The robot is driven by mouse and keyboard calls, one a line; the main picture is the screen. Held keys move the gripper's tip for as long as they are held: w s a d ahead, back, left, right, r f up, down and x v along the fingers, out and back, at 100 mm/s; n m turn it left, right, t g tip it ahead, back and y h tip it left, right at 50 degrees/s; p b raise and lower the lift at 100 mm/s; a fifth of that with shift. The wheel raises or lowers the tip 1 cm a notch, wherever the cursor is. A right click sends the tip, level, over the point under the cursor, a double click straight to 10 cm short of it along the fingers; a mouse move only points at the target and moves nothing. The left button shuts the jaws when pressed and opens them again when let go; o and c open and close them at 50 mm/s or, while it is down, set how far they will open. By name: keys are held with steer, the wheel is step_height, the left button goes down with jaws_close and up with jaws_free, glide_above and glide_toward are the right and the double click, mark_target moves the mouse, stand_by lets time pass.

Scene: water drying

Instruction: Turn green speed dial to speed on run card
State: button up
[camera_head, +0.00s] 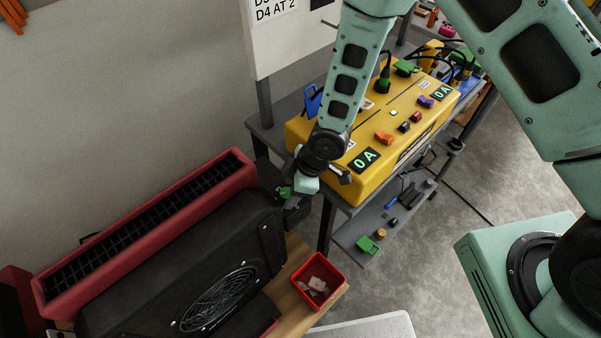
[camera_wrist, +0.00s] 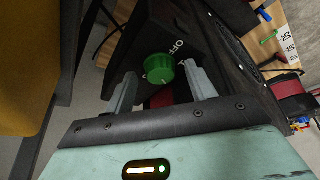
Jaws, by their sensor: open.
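The green speed dial (camera_wrist: 160,69) sits on the dark end face of a black blower. White lettering that looks like "OFF" and other small marks ring it. My gripper (camera_wrist: 159,76) is open, with one grey finger on each side of the dial; I cannot tell whether they touch it. In the head view the dial (camera_head: 285,191) is a small green patch, partly hidden by my gripper (camera_head: 292,199). The run card (camera_head: 276,12) on a white board at the top is cut off; "D4 AT 2" is legible.
The black blower (camera_head: 190,262) with a red grille top (camera_head: 150,225) fills the lower left. A yellow power box (camera_head: 375,178) with displays, plugs and switches stands on a grey bench close behind my wrist. A red bin (camera_head: 317,282) holds pale scraps.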

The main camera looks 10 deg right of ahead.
steer(key=v, duration=1.7)
steer(key=shift+p, duration=0.4)
steer(key=s+d+r+m+h+b, duration=0.1)
steer(key=s+r+m+h, duration=0.1)
steer(key=s+r+m, duration=0.2)
steer(key=s+d+r+m+h+b, duration=0.1)
steer(key=s+r+m, duration=0.3)
steer(key=s+r, duration=0.4)
steer(key=s+d+h, duration=0.1)
steer(key=s, duration=0.3)
steer(key=shift+s+g+b, duration=0.3)
steer(key=shift+g+b, duration=0.1)
